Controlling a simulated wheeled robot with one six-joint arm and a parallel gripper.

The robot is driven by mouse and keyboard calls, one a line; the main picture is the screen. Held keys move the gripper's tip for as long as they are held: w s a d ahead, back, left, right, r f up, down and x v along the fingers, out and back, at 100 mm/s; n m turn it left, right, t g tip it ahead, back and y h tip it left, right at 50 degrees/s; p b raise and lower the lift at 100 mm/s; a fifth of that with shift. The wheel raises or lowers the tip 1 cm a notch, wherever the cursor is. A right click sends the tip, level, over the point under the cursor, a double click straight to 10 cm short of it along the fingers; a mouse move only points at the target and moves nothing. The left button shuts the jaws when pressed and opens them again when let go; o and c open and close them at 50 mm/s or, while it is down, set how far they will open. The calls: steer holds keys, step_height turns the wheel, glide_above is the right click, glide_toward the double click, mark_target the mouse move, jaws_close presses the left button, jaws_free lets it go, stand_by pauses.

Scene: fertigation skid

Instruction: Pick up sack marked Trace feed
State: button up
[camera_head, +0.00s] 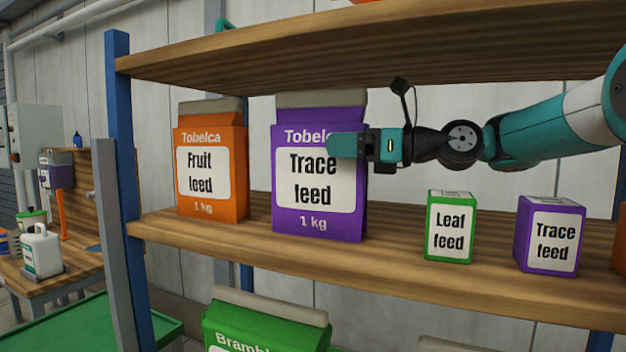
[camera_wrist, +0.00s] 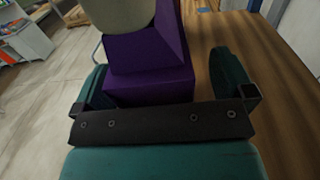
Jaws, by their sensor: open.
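The sack marked Trace feed (camera_head: 314,220) is purple with a white label and a beige folded top. It stands upright on the wooden shelf. My gripper (camera_head: 340,146) is at the sack's upper right, with a teal finger in front of its label. In the wrist view, the purple sack (camera_wrist: 150,75) lies between the two teal fingers of my open gripper (camera_wrist: 165,85), nearer the left finger. A gap shows between the sack and the right finger. Whether the left finger touches the sack cannot be told.
An orange Fruit feed sack (camera_head: 210,205) stands close to the left. A green Leaf feed box (camera_head: 449,230) and a smaller purple Trace feed box (camera_head: 550,236) stand to the right. An upper shelf (camera_head: 400,45) hangs above. A blue post (camera_head: 125,180) bounds the left.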

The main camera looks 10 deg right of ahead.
steer(key=shift+a, duration=0.15)
steer(key=c, duration=1.4)
steer(key=shift+r, duration=0.1)
steer(key=c, duration=0.4)
steer(key=shift+o, duration=0.2)
steer(key=shift+r+p, duration=0.2)
steer(key=shift+p, duration=0.1)
